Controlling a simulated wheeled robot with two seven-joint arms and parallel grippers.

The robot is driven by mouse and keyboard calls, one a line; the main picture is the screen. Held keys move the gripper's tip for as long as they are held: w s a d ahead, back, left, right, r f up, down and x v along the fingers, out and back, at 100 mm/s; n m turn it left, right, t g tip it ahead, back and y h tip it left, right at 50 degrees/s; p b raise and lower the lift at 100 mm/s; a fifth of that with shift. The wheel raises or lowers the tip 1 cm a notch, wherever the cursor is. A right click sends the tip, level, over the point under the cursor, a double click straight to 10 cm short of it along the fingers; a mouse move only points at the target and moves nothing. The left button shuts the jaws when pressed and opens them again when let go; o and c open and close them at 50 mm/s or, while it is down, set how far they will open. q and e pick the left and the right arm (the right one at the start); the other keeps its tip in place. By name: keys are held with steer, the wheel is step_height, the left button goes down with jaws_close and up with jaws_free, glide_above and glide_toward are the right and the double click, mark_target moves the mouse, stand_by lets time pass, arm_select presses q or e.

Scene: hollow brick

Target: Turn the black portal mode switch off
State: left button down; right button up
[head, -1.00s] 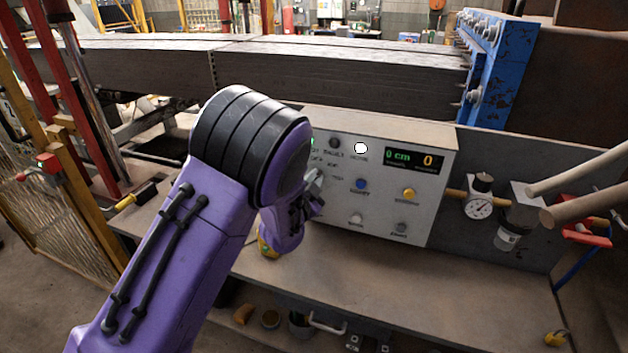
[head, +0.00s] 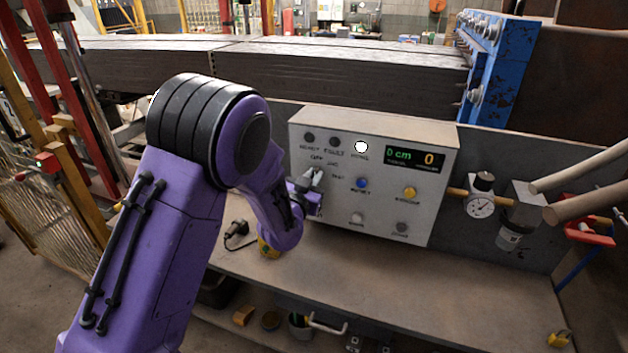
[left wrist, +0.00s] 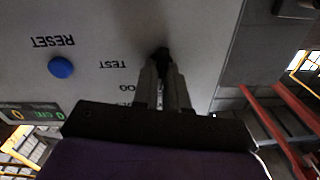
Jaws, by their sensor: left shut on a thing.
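The grey control box (head: 430,217) stands on the bench with its sloped front towards me. My left gripper (head: 316,176) is at the left part of this front. In the left wrist view, my left gripper (left wrist: 166,75) is shut on a black switch (left wrist: 161,52), with a finger on either side of it. The label TEST is printed beside the switch, upside down in that view. In the head view my gripper hides the switch. My right gripper is not in view.
A green and yellow display (head: 414,158) is at the upper right. The bench front (head: 430,275) is clear.

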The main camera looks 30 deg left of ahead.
arm_select(q)
steer(key=shift+n, duration=1.1)
steer(key=c, duration=1.2)
jaws_free()
steer(key=shift+o, duration=0.2)
steer(key=b+v, duration=0.3)
steer(key=v, duration=0.7)
steer(key=shift+s+b, duration=0.25)
steer(key=shift+b, duration=0.1)
